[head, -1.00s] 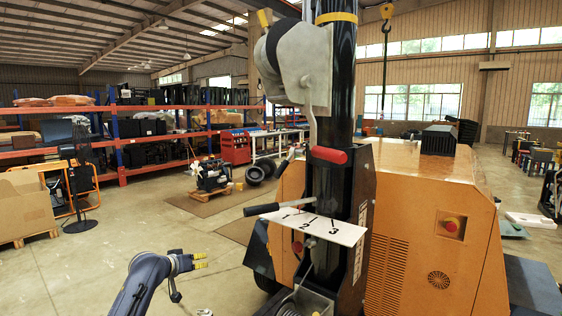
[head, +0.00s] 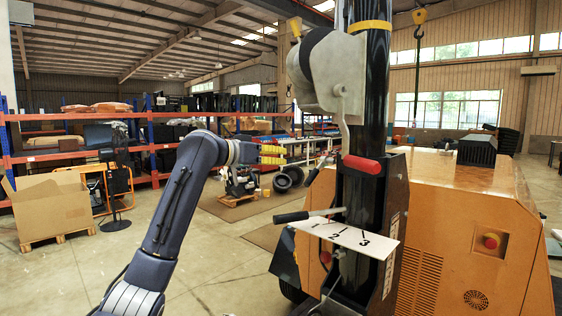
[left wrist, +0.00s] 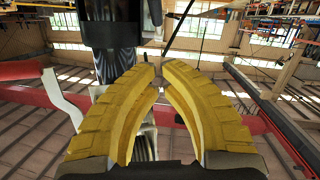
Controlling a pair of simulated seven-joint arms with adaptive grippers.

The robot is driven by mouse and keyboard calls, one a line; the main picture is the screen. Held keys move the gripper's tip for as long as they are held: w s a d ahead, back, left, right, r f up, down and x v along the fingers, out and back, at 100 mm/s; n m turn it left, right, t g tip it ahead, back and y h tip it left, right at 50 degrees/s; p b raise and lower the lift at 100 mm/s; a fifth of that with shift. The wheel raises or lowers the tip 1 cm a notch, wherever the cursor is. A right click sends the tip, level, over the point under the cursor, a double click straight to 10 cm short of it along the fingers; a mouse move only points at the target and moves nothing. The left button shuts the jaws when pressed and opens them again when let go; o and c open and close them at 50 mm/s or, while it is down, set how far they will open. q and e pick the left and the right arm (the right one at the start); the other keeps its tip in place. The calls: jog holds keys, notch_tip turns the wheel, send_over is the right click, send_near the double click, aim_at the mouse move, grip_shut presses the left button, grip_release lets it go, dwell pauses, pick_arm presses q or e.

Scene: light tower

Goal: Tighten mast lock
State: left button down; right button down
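The black mast (head: 365,140) stands upright on the orange machine, right of centre in the head view. A red grip (head: 362,164) sits on its front. Below it are a lever with a black handle (head: 291,217) and a white plate marked 1, 2, 3 (head: 345,236). I cannot tell which part is the mast lock. My left gripper (head: 283,154) is raised to the left of the mast, apart from the red grip and lever, with a gap between its yellow fingers. In the left wrist view the fingers (left wrist: 160,82) hold nothing. My right gripper is out of view.
The orange machine body (head: 468,205) fills the right side. A winch housing (head: 335,72) is fixed high on the mast. Shelves, a cardboard box (head: 50,207) and a small engine on a pallet (head: 240,183) stand behind. The floor on the left is open.

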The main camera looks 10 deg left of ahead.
aim_at(317, 171)
pick_arm(q)
jog(key=shift+w+d+f, duration=0.75)
jog(key=shift+w+d, duration=0.35)
jog(key=shift+d, duration=0.15)
jog(key=shift+w+d+f, duration=0.75)
jog(key=shift+w+d, duration=0.35)
jog(key=shift+d, duration=0.1)
jog(key=shift+w+d+f, duration=0.75)
jog(key=shift+w+d, duration=0.35)
jog(key=shift+d, duration=0.15)
jog(key=shift+a, duration=0.1)
